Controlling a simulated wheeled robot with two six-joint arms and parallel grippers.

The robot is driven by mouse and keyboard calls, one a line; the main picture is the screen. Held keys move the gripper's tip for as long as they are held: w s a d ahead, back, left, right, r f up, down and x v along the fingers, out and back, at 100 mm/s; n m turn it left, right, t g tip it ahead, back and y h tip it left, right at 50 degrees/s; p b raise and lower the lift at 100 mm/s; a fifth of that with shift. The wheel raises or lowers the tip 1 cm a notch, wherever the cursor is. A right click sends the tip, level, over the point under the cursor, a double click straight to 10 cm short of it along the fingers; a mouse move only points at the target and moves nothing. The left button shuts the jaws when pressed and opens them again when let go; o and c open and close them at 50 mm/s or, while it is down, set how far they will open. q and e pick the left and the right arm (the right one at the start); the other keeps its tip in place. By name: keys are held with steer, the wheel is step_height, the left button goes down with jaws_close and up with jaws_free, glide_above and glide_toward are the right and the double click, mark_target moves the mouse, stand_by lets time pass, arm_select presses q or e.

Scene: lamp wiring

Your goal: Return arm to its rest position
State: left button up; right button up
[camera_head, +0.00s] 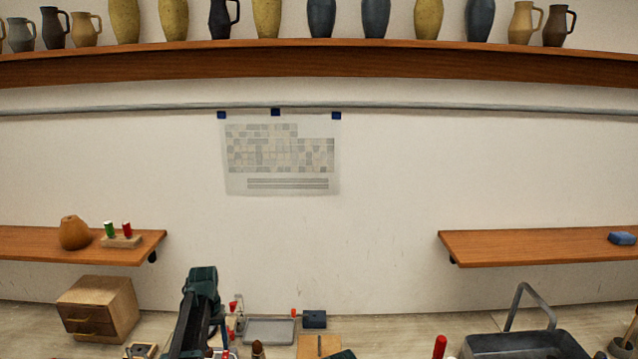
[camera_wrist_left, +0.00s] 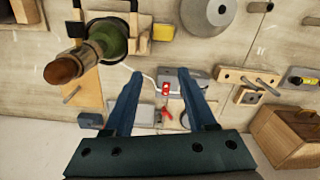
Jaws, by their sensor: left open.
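My left arm (camera_head: 198,310) rises dark green and black from the bottom edge in the head view, over the left-centre of the bench. My left gripper (camera_wrist_left: 159,74) shows in the left wrist view with its two blue fingers spread and nothing between them. Beyond the fingers lies a small red part (camera_wrist_left: 165,88) on a white cable above the pale bench. A green cylinder with a brown tip (camera_wrist_left: 62,68) stands up close to the camera, left of the fingers and apart from them. My right gripper cannot be made out.
A wooden drawer box (camera_head: 97,308) stands left of my arm. A grey tray (camera_head: 270,330) lies to its right, and a dark handled tray (camera_head: 525,345) is at lower right. Wall shelves (camera_head: 80,245) (camera_head: 540,246) hang at both sides. A grey dome (camera_wrist_left: 208,14) shows in the wrist view.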

arm_select(q)
steer(key=s+d+m+y, duration=0.1)
steer(key=s+d+m, duration=0.5)
steer(key=s+d, duration=1.95)
step_height(320, 180, down, 18)
steer(key=a+b, duration=0.2)
steer(key=b, duration=1.6)
steer(key=shift+s, duration=0.45)
